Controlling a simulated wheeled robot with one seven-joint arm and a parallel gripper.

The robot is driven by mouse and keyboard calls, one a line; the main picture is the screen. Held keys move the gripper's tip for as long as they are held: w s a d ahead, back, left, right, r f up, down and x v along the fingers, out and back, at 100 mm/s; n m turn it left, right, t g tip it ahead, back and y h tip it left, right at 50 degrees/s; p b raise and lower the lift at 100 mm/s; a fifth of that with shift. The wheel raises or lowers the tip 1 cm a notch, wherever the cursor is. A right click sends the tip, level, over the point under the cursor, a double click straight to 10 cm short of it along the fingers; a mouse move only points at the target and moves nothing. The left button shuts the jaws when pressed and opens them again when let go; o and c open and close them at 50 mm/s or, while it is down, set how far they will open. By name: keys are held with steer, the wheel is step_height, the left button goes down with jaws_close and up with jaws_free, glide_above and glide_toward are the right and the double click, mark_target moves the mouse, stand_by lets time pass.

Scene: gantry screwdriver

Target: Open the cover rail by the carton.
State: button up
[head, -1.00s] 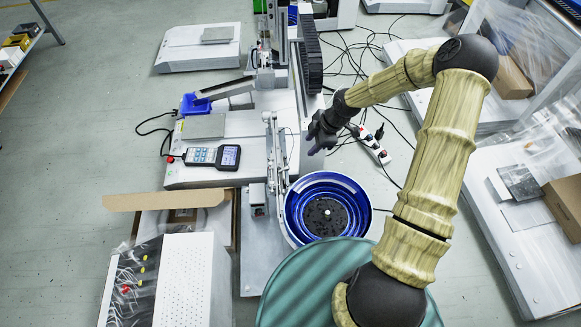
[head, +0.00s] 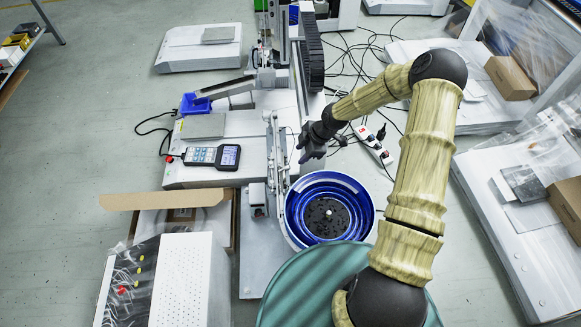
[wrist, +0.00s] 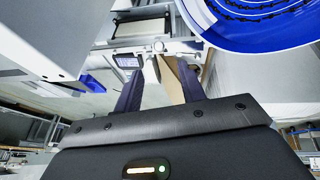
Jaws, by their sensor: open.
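A slim grey metal rail assembly (head: 278,160) stands upright beside the blue bowl feeder, in the middle of the head view. I cannot tell for sure which part is the cover rail. An open carton with a long brown flap (head: 165,200) is at lower left, left of the rail. My gripper (head: 303,155) is to the right of the rail and above the bowl's far side, apart from both as far as I can see. In the wrist view my gripper (wrist: 160,70) has its two dark fingers apart with nothing held. A brown strip (wrist: 172,80) shows beyond them.
The blue bowl feeder (head: 328,208) is just below my gripper. A handheld controller (head: 212,156) lies left of the rail. A perforated white box (head: 180,280) stands at lower left. A power strip (head: 372,145) with cables lies on the floor at right.

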mark_target(289, 166)
steer(key=b+x, duration=0.3)
steer(key=x, duration=0.7)
steer(key=shift+w+f, duration=0.1)
steer(key=shift+f, duration=0.05)
jaws_close()
